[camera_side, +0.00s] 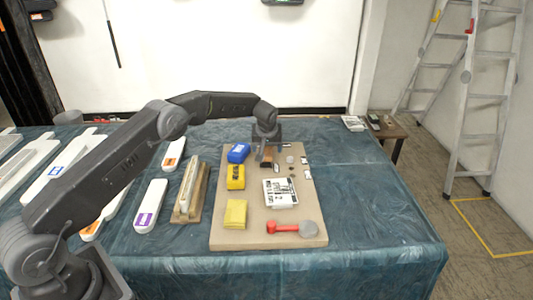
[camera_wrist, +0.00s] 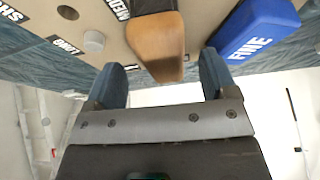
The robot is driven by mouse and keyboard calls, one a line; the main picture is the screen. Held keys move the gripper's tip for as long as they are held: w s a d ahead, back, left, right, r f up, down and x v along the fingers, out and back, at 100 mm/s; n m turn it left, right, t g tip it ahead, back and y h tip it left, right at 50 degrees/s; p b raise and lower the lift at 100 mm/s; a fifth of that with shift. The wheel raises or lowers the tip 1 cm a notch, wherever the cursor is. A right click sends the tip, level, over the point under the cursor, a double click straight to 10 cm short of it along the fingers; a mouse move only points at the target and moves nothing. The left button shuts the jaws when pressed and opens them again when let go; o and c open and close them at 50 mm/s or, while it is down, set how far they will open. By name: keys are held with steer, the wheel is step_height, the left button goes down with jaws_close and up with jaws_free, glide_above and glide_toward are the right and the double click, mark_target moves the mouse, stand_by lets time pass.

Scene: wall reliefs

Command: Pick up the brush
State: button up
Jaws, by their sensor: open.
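The brush (camera_wrist: 155,38), a rounded wooden piece with a dark part behind it, lies on the tan board. In the side view its brown end (camera_side: 266,155) shows just under my gripper (camera_side: 267,147), partly hidden by it. In the wrist view my gripper (camera_wrist: 162,68) is open, with one dark blue-grey finger on each side of the brush's near end.
A blue block marked FINE (camera_wrist: 255,28) lies close right of the brush in the wrist view. The board (camera_side: 232,241) also holds yellow blocks (camera_side: 235,212), a white printed packet (camera_side: 280,192) and a red-handled tool (camera_side: 290,228). A long wooden tool (camera_side: 190,190) lies left of the board.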

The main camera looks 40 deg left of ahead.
mark_target(266, 149)
steer(key=shift+x, duration=1.8)
steer(key=shift+a, duration=0.1)
steer(key=shift+c, duration=0.4)
steer(key=c, duration=1)
steer(key=shift+o, duration=0.2)
steer(key=shift+r, duration=0.15)
steer(key=shift+r, duration=0.6)
step_height(266, 149, up, 3)
steer(key=shift+r, duration=0.1)
steer(key=s+a+r, duration=0.6)
steer(key=s+a, duration=0.1)
steer(key=a, duration=0.2)
steer(key=shift+s+r, duration=0.2)
